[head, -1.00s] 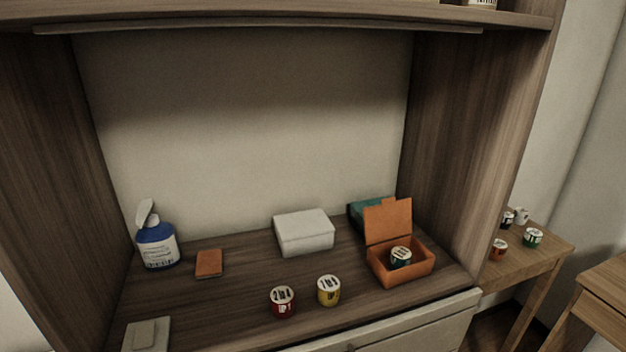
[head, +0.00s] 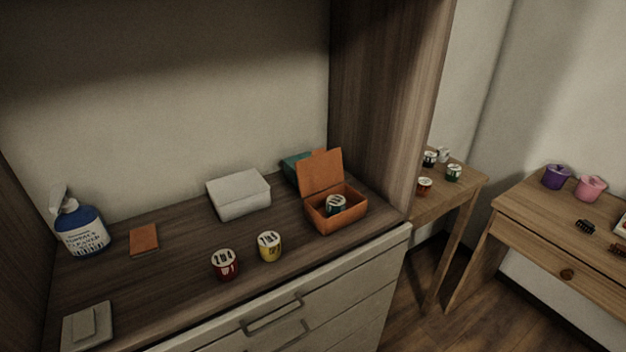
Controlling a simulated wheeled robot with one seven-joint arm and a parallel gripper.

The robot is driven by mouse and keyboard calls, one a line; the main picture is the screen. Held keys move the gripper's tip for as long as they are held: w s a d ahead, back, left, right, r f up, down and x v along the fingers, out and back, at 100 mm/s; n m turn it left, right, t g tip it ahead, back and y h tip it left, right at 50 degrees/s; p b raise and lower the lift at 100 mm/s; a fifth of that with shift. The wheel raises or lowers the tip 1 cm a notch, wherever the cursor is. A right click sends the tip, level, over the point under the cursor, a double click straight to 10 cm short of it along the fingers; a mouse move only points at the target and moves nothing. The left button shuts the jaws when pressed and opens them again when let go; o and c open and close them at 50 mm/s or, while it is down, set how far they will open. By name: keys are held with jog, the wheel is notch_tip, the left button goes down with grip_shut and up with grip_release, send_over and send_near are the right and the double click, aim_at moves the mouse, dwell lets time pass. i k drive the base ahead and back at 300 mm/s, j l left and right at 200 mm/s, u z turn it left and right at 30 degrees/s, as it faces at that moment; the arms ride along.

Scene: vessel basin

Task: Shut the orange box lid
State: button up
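The orange box (head: 325,221) stands on the wooden counter near its right end. Its orange lid (head: 320,171) is open and stands up at the back, leaning slightly backward. A can with a dark green and white top (head: 336,204) sits inside the box. My gripper is not in view.
A white box (head: 239,195) and a teal box (head: 296,167) stand behind. Red (head: 225,265) and yellow (head: 269,246) cans stand to the front left. A blue cleaner bottle (head: 83,230) is at the left. A wooden side panel (head: 382,100) rises right of the orange box.

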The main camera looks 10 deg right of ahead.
aim_at(323, 170)
jog(key=i+j+u, duration=0.5)
jog(key=i+j, duration=0.2)
